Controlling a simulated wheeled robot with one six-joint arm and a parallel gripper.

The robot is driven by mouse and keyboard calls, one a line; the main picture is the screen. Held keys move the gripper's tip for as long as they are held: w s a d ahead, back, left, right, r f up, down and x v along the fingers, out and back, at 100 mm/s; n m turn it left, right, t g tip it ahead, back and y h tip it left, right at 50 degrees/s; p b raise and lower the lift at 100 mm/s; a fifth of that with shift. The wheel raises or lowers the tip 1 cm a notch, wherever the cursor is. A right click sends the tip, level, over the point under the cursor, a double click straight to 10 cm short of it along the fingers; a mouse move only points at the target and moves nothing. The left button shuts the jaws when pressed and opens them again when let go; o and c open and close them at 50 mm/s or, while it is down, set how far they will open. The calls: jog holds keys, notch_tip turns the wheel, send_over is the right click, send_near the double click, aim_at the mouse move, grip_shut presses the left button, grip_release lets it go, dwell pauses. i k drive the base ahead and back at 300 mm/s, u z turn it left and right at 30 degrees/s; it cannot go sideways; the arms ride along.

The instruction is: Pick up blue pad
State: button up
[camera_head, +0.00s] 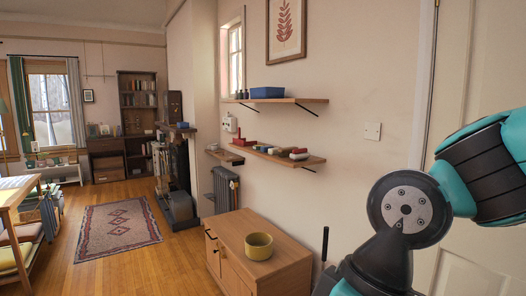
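A blue block-like thing (267,92) lies on the upper wall shelf (300,101); I cannot tell whether it is the pad. A smaller dark bluish thing (275,151) sits among several small items on the lower wall shelf (314,161), too small to identify. My arm's links fill the right side of the picture, in front of the white door. My gripper is not in view, so what it holds is hidden.
A wooden cabinet (285,254) stands below the shelves with a yellow bowl (259,246) on top. A radiator (226,190) stands behind it. A patterned rug (118,226) lies on the open floor at left. A table (16,191) stands at the left edge.

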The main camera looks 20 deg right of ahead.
aim_at(263, 149)
jog(key=i, duration=1.4)
jog(key=z, duration=0.45)
